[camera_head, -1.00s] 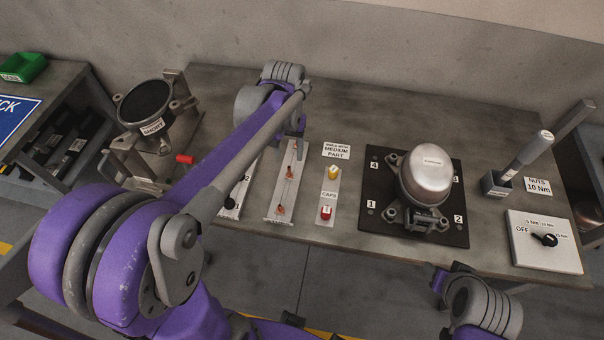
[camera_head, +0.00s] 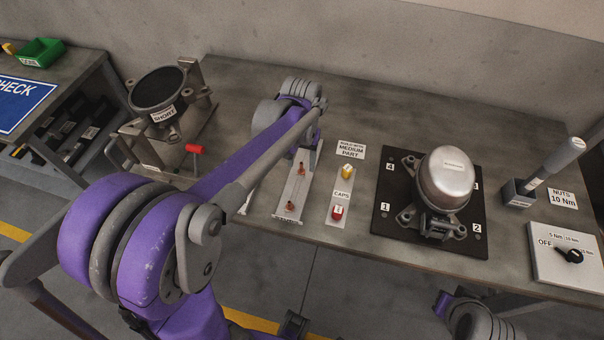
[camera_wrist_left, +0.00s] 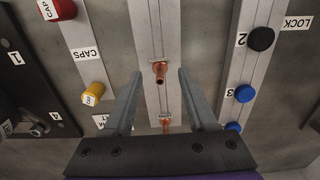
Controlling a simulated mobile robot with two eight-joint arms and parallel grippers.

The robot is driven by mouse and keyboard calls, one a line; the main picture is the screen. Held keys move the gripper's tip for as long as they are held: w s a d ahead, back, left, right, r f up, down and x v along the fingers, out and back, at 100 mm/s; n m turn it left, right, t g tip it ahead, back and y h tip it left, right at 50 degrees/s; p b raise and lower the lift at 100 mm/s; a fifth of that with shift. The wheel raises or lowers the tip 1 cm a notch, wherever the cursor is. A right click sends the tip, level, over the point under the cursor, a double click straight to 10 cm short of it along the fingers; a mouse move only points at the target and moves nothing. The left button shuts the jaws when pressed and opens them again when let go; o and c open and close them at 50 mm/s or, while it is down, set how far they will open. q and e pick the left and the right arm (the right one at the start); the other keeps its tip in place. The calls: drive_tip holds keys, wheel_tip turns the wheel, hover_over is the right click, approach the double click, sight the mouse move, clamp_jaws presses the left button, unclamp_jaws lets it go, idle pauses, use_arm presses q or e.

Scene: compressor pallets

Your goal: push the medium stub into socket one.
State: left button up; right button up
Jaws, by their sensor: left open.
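In the left wrist view one copper stub (camera_wrist_left: 161,76) appears between my fingertips and another (camera_wrist_left: 166,124) lies nearer the palm. I cannot tell which is the medium one. My left gripper (camera_wrist_left: 160,74) is open and empty above the strip; its fingers are mostly hidden by my arm in the head view.
A caps strip (camera_head: 337,220) holds a yellow cap (camera_head: 347,172) and a red cap (camera_head: 337,212). In the wrist view a lock strip (camera_wrist_left: 240,75) carries black and blue knobs. A dark round unit (camera_head: 160,95) in a stand is at left, a torque tool (camera_head: 552,160) at right.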

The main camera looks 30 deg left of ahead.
sight(301, 163)
use_arm(q)
wheel_tip(301, 163, down, 2)
drive_tip(key=shift+f+b, duration=0.25)
drive_tip(key=shift+b, duration=0.25)
use_arm(e)
drive_tip(key=shift+s+f, duration=0.3)
drive_tip(key=shift+f, duration=0.65)
use_arm(q)
clamp_jaws()
drive_tip(key=shift+r, duration=0.2)
use_arm(e)
drive_tip(key=shift+r, duration=0.1)
idle(1.0)
use_arm(q)
drive_tip(key=shift+r+p, duration=1.7)
drive_tip(key=shift+r, duration=1.2)
use_arm(e)
drive_tip(key=r, duration=0.1)
drive_tip(key=w+r, duration=0.1)
drive_tip(key=r, duration=0.2)
drive_tip(key=shift+w+r, duration=0.1)
drive_tip(key=shift+w, duration=0.15)
